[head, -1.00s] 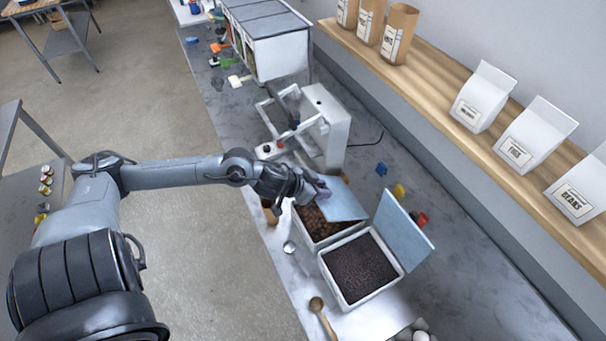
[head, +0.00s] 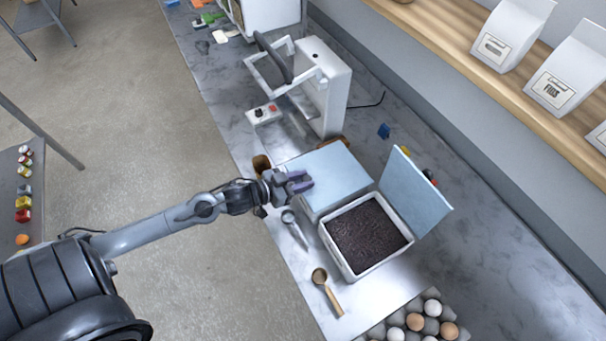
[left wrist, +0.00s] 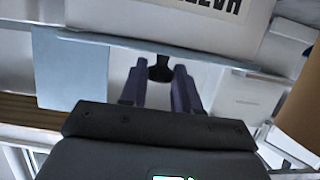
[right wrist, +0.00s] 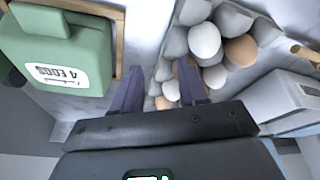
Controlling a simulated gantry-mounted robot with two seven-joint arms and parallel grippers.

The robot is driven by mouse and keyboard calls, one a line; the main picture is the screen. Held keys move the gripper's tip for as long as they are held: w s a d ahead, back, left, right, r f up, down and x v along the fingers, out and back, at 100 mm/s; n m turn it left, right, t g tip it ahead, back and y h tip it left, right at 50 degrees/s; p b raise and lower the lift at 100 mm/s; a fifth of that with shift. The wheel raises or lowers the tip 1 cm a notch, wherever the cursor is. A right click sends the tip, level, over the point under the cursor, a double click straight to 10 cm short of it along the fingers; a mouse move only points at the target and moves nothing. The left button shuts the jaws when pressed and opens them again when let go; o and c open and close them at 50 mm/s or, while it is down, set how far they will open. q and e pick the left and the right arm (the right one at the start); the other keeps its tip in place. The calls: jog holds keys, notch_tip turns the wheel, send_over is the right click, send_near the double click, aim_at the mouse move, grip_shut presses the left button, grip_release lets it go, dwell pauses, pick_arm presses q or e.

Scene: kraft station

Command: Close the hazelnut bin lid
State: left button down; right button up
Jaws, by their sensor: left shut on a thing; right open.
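The hazelnut bin's pale blue lid (head: 325,177) lies flat over the bin in the head view, hiding the contents. In the left wrist view, the white hazelnut bin (left wrist: 170,18) shows upside-down label lettering above the lid's edge (left wrist: 205,60). My left gripper (head: 303,182) is at the lid's left front edge. Its purple fingers (left wrist: 160,78) are shut on a small dark lid tab (left wrist: 160,68). My right gripper (right wrist: 158,92) is open, with its fingers apart above the egg area in the right wrist view.
Beside the hazelnut bin stands a bin of dark grains (head: 368,236) with its lid (head: 416,193) raised. A metal scoop (head: 296,230) and wooden spoon (head: 326,290) lie in front. A white machine (head: 322,90) stands behind. An egg tray (head: 378,331) is at the lower right.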

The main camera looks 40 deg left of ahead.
pick_arm(q)
jog(key=shift+s+f, duration=0.2)
jog(key=shift+f, duration=0.45)
jog(key=c, duration=0.8)
grip_release()
jog(key=shift+a, duration=0.1)
jog(key=shift+s, duration=0.1)
jog(key=v, duration=0.7)
jog(key=p+v, duration=0.1)
jog(key=v, duration=0.2)
jog(key=shift+s+a+r, duration=0.1)
jog(key=shift+s+r, duration=0.05)
jog(key=shift+r, duration=0.3)
